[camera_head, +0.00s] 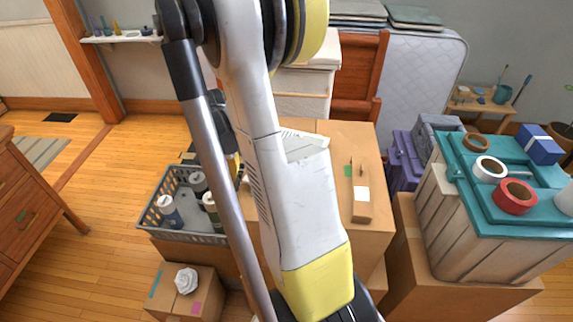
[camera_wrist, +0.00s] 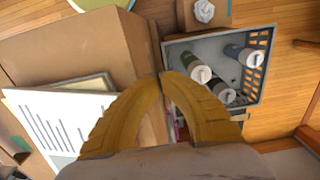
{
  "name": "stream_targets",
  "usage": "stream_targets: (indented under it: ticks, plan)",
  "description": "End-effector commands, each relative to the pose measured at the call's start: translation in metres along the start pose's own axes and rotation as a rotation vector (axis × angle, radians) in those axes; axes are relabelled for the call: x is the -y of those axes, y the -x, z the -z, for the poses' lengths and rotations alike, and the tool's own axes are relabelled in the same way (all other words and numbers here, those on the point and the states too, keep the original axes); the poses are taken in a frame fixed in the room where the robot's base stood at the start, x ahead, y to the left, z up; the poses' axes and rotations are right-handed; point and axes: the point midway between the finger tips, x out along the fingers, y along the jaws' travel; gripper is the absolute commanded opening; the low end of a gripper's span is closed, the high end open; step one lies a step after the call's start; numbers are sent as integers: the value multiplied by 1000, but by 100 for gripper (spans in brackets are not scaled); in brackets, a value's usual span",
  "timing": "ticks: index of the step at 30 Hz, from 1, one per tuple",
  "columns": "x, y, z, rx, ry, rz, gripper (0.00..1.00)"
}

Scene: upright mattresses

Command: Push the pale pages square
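The pale pages look like a white sheet or stack with dark lines (camera_wrist: 45,125) at the left of the wrist view, lying at a slant. A pale lined edge (camera_head: 303,136) shows beside my arm in the head view, and may be the same pages. My gripper (camera_wrist: 160,76) has two curved yellow fingers whose tips meet with nothing visible between them. The fingers are just right of the pages in the wrist view, and the left finger covers part of their right side. I cannot tell whether they touch. My arm hides the gripper in the head view.
A grey crate (camera_head: 168,232) with several bottles stands left of my arm. A cardboard box (camera_head: 372,150) bears a small brown block (camera_head: 361,205). A teal-lidded chest (camera_head: 480,225) with tape rolls stands right. A crumpled white paper (camera_head: 186,280) lies on a low box. Floor is clear at left.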

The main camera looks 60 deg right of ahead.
Motion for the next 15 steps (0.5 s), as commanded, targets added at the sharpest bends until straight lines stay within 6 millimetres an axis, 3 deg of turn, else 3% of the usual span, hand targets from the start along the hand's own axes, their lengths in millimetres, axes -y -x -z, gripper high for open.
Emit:
stream_targets:
  ticks: [15]
  plan:
    - [0,-16,0,0,0,0,0]
